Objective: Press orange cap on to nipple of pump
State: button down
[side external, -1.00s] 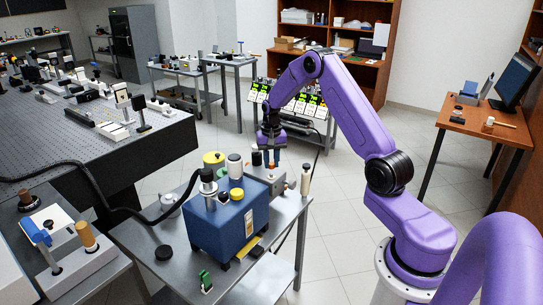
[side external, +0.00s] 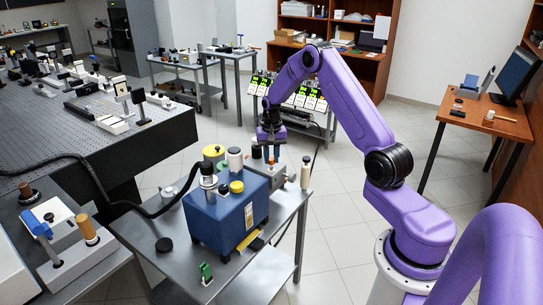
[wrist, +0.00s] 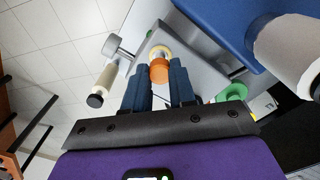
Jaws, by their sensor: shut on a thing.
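My gripper (wrist: 159,88) points down at the grey box, its dark blue fingers shut on the orange cap (wrist: 159,72). In the wrist view a pale cream ring (wrist: 160,51) shows just beyond the cap, on the grey box (wrist: 192,58). The cap overlaps this ring, and I cannot tell whether they touch. In the side view my gripper (side external: 271,156) is over the grey box, behind the blue pump-like box (side external: 225,222).
A tan post with a black end (wrist: 101,87) stands close to the left of the fingers in the wrist view. A green knob (wrist: 232,92) is close on the right. A large pale cylinder (wrist: 285,48) rises from the blue box.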

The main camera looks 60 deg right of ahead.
jog(key=shift+f, duration=0.9)
jog(key=shift+f, duration=0.35)
jog(key=c, duration=0.8)
grip_release()
jog(key=shift+c, duration=0.2)
jog(key=shift+r, duration=0.15)
notch_tip(320, 180, up, 21)
jog(key=shift+r, duration=0.1)
